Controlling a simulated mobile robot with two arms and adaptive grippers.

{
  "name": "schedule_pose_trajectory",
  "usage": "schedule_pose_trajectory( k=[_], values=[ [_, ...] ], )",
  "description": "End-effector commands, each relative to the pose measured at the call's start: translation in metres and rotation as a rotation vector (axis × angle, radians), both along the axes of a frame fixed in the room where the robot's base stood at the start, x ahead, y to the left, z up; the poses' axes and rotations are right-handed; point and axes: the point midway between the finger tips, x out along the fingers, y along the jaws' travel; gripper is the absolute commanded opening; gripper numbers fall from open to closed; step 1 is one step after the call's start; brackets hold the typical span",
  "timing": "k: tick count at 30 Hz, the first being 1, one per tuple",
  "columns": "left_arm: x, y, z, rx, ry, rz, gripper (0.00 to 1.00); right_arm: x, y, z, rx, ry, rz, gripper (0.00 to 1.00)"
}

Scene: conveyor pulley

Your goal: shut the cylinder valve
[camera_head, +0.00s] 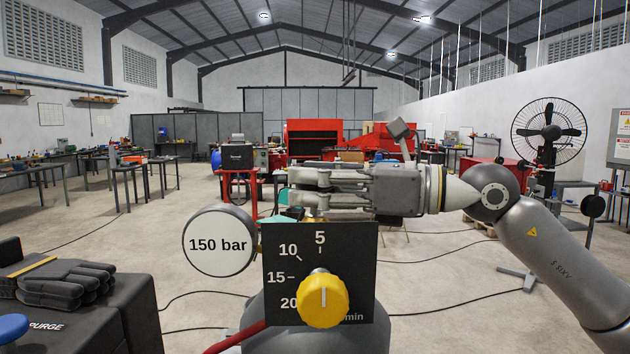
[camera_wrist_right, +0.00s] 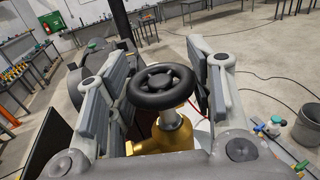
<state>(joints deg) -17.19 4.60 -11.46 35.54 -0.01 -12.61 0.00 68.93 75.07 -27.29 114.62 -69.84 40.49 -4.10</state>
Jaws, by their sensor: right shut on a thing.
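The cylinder valve's black handwheel (camera_wrist_right: 163,84) sits between the two fingers of my right gripper (camera_head: 300,187) in the right wrist view, on a brass valve body (camera_wrist_right: 170,136). My right gripper is shut on the handwheel. In the head view the fingers lie level above the black dial panel and hide the wheel. The grey cylinder (camera_head: 262,318) stands below, partly behind the panel. A round gauge reading 150 bar (camera_head: 218,241) is left of it. My left gripper is not in view.
A black flow panel (camera_head: 358,250) with a yellow knob (camera_head: 323,300) stands in front of the cylinder. A red hose (camera_head: 236,339) leaves low at left. Black gloves (camera_head: 65,288) lie on a dark box (camera_head: 95,325) marked PURGE. A fan (camera_head: 549,130) stands at right.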

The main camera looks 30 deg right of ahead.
Motion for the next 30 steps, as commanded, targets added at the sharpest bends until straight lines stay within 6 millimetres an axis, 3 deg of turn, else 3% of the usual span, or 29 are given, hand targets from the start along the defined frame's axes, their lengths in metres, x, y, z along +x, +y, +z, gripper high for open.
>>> schedule_pose_trajectory(
  k=[10,11,16,30],
  values=[
    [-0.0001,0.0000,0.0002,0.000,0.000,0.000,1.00,0.0001,-0.0008,0.0014,0.003,-0.003,-0.004,0.24],
    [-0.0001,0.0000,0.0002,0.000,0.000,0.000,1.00,0.0002,-0.0009,0.0014,0.003,-0.003,-0.004,0.51],
    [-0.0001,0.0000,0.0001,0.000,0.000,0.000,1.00,0.0002,-0.0006,0.0009,0.001,-0.001,-0.003,0.71],
    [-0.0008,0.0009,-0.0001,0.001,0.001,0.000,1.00,-0.0045,-0.0071,-0.0013,0.001,0.004,-0.005,0.71]
  ],
)
